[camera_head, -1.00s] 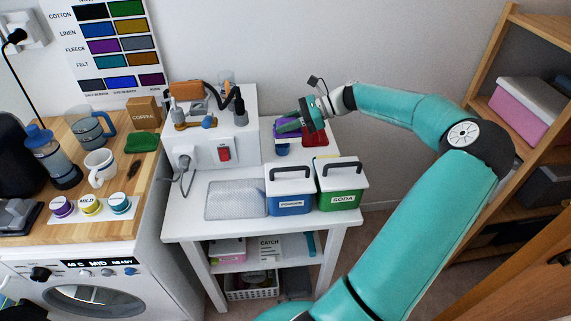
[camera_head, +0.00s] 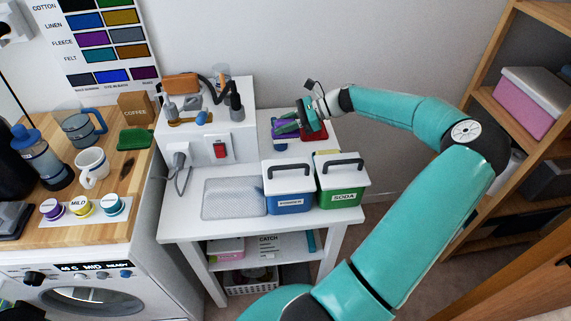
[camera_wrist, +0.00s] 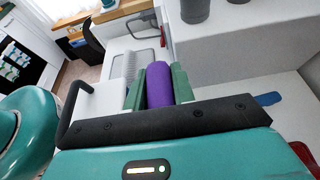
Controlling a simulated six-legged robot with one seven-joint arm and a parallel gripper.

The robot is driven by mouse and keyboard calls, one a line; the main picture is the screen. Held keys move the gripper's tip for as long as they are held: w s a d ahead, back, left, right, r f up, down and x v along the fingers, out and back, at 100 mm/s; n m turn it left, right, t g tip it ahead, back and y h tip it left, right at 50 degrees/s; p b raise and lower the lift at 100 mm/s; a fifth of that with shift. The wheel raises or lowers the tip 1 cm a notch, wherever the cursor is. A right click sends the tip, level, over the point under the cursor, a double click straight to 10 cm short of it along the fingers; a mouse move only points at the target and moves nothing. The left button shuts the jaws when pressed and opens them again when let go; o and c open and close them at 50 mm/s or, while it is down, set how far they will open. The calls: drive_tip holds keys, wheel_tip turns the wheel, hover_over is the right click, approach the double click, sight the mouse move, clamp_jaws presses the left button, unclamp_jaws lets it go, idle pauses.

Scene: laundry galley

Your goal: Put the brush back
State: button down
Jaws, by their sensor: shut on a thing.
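My gripper (camera_head: 290,125) is over the back right of the white table, beside the raised white block. In the wrist view its green fingers (camera_wrist: 158,90) are shut on a purple rounded thing (camera_wrist: 158,84), which stands up between them. It looks like a handle; I see no bristles, so I cannot tell for certain that it is the brush. In the head view my gripper mostly hides it. A red item (camera_head: 316,134) and a blue item (camera_head: 281,146) lie close by on the table.
A white-lidded blue box (camera_head: 290,203) and a green SODA box (camera_head: 341,200) stand in front of my gripper. The white block (camera_head: 238,133) with bottles is left of it. A grey mesh mat (camera_head: 234,198) lies at front left. Wooden shelves (camera_head: 480,103) stand right.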

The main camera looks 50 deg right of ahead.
wheel_tip(320, 180, down, 12)
drive_tip(key=shift+r, duration=0.15)
idle(0.4)
drive_tip(key=c, duration=1.2)
unclamp_jaws()
drive_tip(key=shift+o, duration=0.2)
drive_tip(key=v, duration=1.2)
